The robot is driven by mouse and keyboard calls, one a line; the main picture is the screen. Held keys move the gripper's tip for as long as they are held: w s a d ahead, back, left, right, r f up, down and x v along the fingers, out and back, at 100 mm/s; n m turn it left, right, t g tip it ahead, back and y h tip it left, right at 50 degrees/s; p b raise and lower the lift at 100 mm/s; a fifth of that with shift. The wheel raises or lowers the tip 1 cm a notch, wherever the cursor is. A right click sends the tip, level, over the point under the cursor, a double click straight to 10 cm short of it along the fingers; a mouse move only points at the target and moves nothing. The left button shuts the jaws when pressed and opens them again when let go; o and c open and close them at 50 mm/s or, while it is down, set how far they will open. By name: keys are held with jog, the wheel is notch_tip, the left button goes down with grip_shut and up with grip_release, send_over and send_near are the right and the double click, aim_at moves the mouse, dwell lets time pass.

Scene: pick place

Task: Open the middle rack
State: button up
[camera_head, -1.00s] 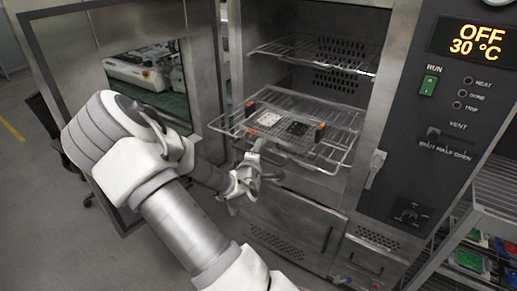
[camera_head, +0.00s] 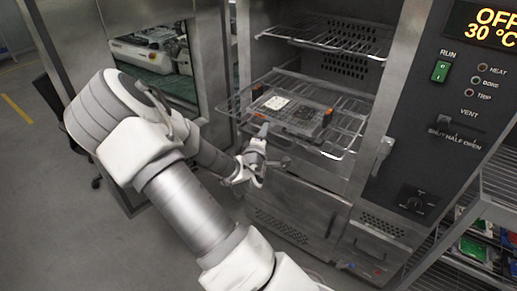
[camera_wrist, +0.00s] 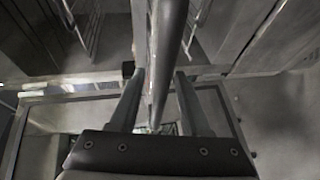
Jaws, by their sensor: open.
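The middle rack (camera_head: 346,150) is a wire shelf jutting out of the open oven's front, carrying a dark board (camera_head: 300,113) with a white patch and orange-black end blocks. My gripper (camera_head: 270,153) is at the rack's front edge, slightly below the board. In the wrist view my gripper (camera_wrist: 160,98) has its two fingers apart. A thick metal bar (camera_wrist: 168,45), apparently the rack's front rail, runs between them. I cannot tell whether either finger touches it.
The oven door (camera_head: 85,60) stands swung open at the left. An upper wire rack (camera_head: 325,40) sits inside the oven above. The control panel (camera_head: 450,120) is right of the opening. A metal shelf with coloured bins (camera_head: 475,247) stands at lower right. Floor at left is open.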

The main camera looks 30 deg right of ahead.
jog(key=p+v, duration=1.4)
jog(key=v, duration=0.2)
jog(key=shift+s+a, duration=0.2)
dwell(0.5)
